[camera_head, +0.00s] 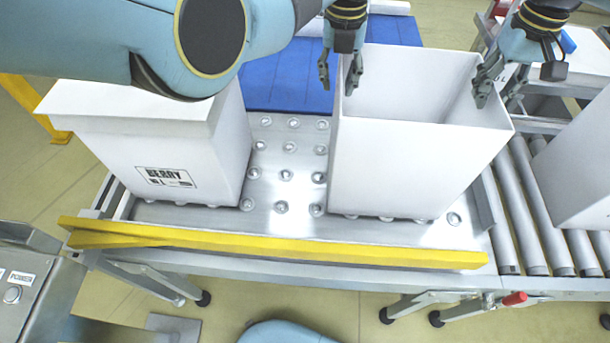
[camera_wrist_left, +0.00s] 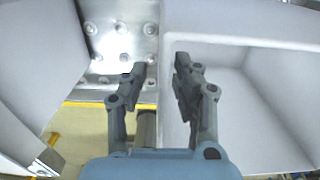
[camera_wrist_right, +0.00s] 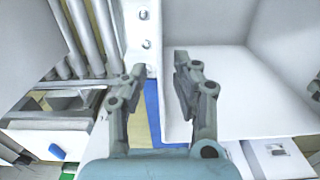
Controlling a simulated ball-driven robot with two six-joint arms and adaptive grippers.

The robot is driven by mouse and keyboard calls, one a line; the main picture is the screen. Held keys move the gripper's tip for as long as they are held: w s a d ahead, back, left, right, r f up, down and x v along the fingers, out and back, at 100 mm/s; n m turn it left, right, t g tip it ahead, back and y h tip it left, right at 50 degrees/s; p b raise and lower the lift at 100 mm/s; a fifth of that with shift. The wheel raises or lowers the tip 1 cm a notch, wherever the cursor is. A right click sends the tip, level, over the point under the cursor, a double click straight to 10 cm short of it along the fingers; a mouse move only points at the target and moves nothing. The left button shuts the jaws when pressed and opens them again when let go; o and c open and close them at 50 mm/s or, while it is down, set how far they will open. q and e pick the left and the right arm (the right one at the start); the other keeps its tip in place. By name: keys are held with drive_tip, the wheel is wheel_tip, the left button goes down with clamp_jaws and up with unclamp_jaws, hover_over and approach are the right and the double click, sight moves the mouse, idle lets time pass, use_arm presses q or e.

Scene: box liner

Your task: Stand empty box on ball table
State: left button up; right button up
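The empty white box (camera_head: 405,165) stands upright, open top up, on the metal ball table (camera_head: 285,222), right of its middle. My left gripper (camera_head: 339,76) is open at the box's left rim, one finger outside and one over the inside. The left wrist view shows its spread fingers (camera_wrist_left: 155,85) with the wall between them. My right gripper (camera_head: 499,88) is open at the right rim, also straddling the wall. The right wrist view shows its fingers (camera_wrist_right: 155,80) apart. I cannot tell whether any finger touches the walls.
A closed white box (camera_head: 165,140) labelled BERRY stands on the table's left, with a strip of balls between the boxes. A yellow bar (camera_head: 270,246) runs along the front edge. A blue surface (camera_head: 285,80) lies behind. A roller conveyor (camera_head: 535,220) with another white box (camera_head: 582,165) is right.

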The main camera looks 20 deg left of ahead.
use_arm(q)
wheel_tip(320, 180, up, 11)
drive_tip(key=shift+r, duration=0.5)
use_arm(e)
drive_tip(key=shift+r, duration=0.1)
wheel_tip(320, 180, up, 12)
idle(0.4)
use_arm(q)
drive_tip(key=shift+f, duration=0.1)
use_arm(e)
drive_tip(key=shift+f, duration=0.2)
